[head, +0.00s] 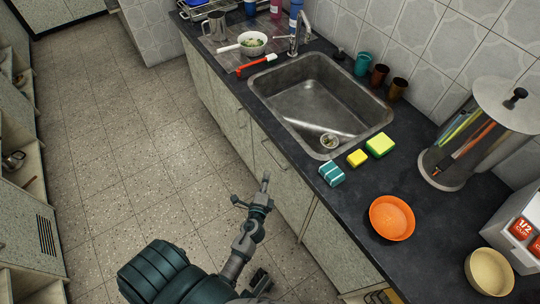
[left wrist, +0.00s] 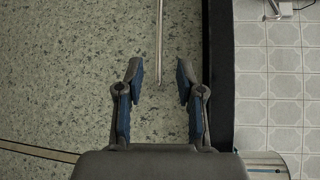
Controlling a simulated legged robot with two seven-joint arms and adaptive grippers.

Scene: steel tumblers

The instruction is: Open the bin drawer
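The bin drawer appears to be the speckled cabinet front (head: 285,195) under the sink counter; no label marks it. A long thin metal bar handle (head: 272,155) runs along its upper part. The handle also shows in the left wrist view (left wrist: 159,40), running down from the top edge to between the fingertips. My left gripper (head: 251,190) is just in front of this cabinet front. In the left wrist view the left gripper (left wrist: 160,72) is open, with nothing held and one finger on each side of the handle's line. Contact cannot be told. My right gripper is not clearly seen.
The tiled floor (head: 130,150) left of the cabinets is clear. More cabinets (head: 25,235) stand at the left.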

